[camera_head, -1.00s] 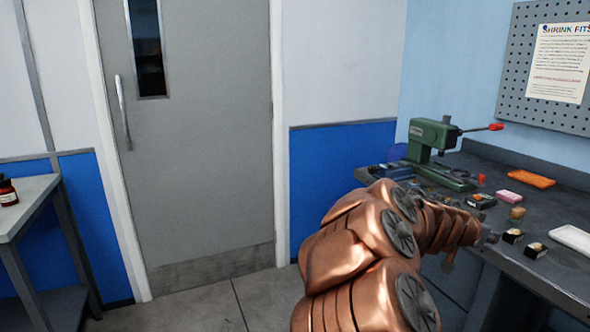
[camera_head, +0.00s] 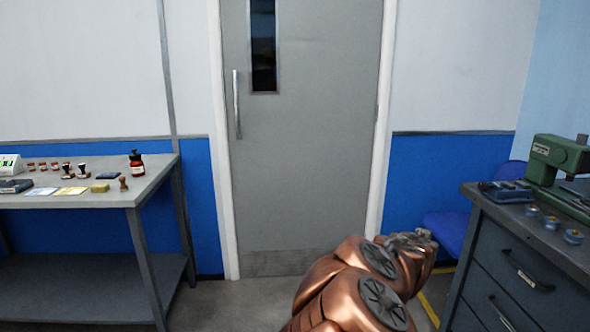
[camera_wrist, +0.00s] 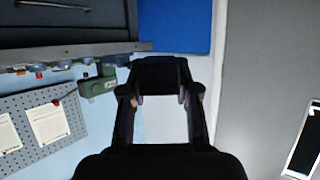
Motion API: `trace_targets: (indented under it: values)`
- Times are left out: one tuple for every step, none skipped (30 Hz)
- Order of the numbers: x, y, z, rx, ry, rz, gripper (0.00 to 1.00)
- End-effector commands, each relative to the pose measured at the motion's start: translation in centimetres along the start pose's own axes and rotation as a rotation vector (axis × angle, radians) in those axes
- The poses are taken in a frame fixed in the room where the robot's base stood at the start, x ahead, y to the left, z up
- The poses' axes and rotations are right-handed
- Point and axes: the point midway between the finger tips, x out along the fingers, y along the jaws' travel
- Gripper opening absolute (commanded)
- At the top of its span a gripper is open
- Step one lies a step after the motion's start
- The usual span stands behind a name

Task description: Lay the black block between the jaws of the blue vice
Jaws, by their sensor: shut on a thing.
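My gripper (camera_wrist: 160,97) shows in the wrist view with its fingers closed on a black block (camera_wrist: 160,75), which spans the gap between the fingertips. The block is held in the air, clear of any surface. In the head view my copper arm reaches forward at lower right, and the block cannot be made out there. No vice jaws show clearly.
The right bench (camera_head: 505,240) carries a green press (camera_head: 556,158) and several small blue-grey round pieces. A blue chair (camera_head: 446,231) stands behind it. Floor before the door (camera_head: 300,150) is clear.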

Motion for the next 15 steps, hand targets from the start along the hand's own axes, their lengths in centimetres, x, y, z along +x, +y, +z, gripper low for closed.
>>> trace_targets:
  values:
    - [-0.7, -2.0, 0.5, -0.019, 0.002, -0.038, 0.0]
    - [-1.0, -3.1, 0.7, -0.029, 0.003, -0.058, 0.0]
    - [-1.5, -4.4, 1.1, -0.042, 0.005, -0.085, 0.0]
    - [-1.9, -5.3, 1.3, -0.049, 0.006, -0.104, 0.0]
    - [-2.2, -6.3, 1.5, -0.057, 0.008, -0.123, 0.0]
    - [-2.7, -7.4, 1.8, -0.068, 0.01, -0.148, 0.0]
    - [-3.1, -8.3, 2.1, -0.075, 0.011, -0.166, 0.0]
    - [-3.4, -9.0, 2.2, -0.081, 0.013, -0.182, 0.0]
    - [-3.9, -9.9, 2.5, -0.089, 0.015, -0.202, 0.0]
    - [-4.2, -10.6, 2.7, -0.095, 0.016, -0.216, 0.0]
    - [-4.5, -11.2, 2.9, -0.101, 0.017, -0.229, 0.0]
    - [-4.9, -12.0, 3.1, -0.108, 0.019, -0.245, 0.0]
    - [-5.2, -12.5, 3.3, -0.114, 0.02, -0.257, 0.0]
    - [-5.5, -13.0, 3.4, -0.118, 0.022, -0.268, 0.0]
    - [-5.9, -13.7, 3.6, -0.125, 0.023, -0.283, 0.0]
